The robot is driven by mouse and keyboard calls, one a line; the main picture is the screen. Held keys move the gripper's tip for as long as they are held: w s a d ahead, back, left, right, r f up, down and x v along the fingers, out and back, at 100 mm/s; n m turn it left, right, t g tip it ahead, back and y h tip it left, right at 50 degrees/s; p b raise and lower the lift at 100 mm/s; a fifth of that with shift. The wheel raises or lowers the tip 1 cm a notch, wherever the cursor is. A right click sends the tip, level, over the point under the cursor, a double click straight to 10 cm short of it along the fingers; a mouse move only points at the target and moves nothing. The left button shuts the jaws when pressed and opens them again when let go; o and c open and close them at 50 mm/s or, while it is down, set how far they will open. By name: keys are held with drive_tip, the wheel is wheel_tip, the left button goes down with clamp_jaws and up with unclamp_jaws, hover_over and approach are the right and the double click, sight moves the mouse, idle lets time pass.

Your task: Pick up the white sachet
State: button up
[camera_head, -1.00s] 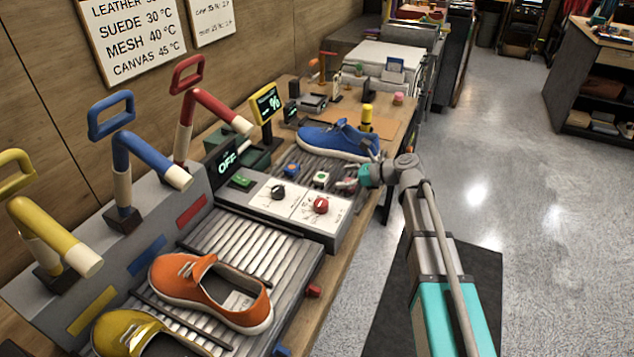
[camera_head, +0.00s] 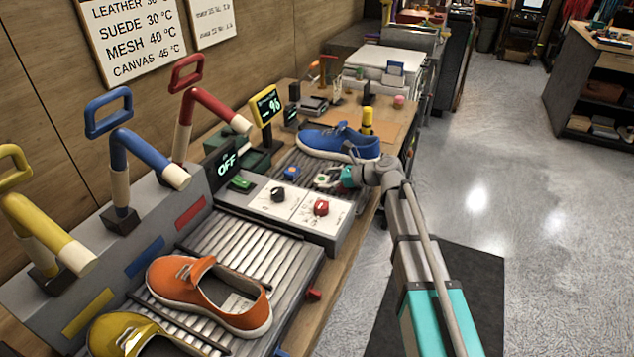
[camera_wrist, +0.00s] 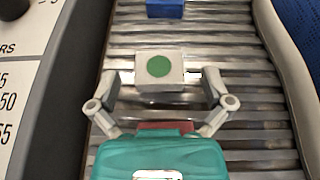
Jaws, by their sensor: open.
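The white sachet (camera_wrist: 159,70) is a small white block with a green dot on top, lying on the grey roller conveyor. In the head view the white sachet (camera_head: 321,181) is partly covered by my gripper (camera_head: 330,177). In the wrist view my gripper (camera_wrist: 161,77) is open, with one finger on each side of the sachet. Small gaps seem to show between the fingertips and the sachet's sides. I cannot tell exactly how high the fingers are above the rollers.
A blue block (camera_wrist: 165,8) lies beyond the sachet on the rollers. A blue sneaker (camera_head: 338,141) stands close behind my gripper. A control panel (camera_head: 300,203) with two knobs borders the conveyor. An orange shoe (camera_head: 210,295) is at the front.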

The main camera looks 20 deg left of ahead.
drive_tip(key=shift+x, duration=0.95)
drive_tip(key=c, duration=1)
drive_tip(key=shift+r, duration=0.1)
wheel_tip(320, 180, up, 2)
drive_tip(key=shift+r+p, duration=0.1)
drive_tip(key=shift+p, duration=0.95)
drive_tip(key=s+d+r+p, duration=0.2)
drive_tip(key=s+r+p, duration=0.1)
drive_tip(key=s, duration=0.1)
drive_tip(key=s+d+r+p, duration=0.1)
drive_tip(key=s+r+p, duration=0.2)
drive_tip(key=s+d+r+p, duration=0.2)
drive_tip(key=s+r+p, duration=0.2)
drive_tip(key=shift+s+d+r, duration=0.1)
drive_tip(key=shift+s+d, duration=0.2)
drive_tip(key=shift+s, duration=0.05)
drive_tip(key=shift+s+d+r+p, duration=0.15)
drive_tip(key=shift+s+d+p, duration=0.15)
drive_tip(key=shift+s, duration=0.2)
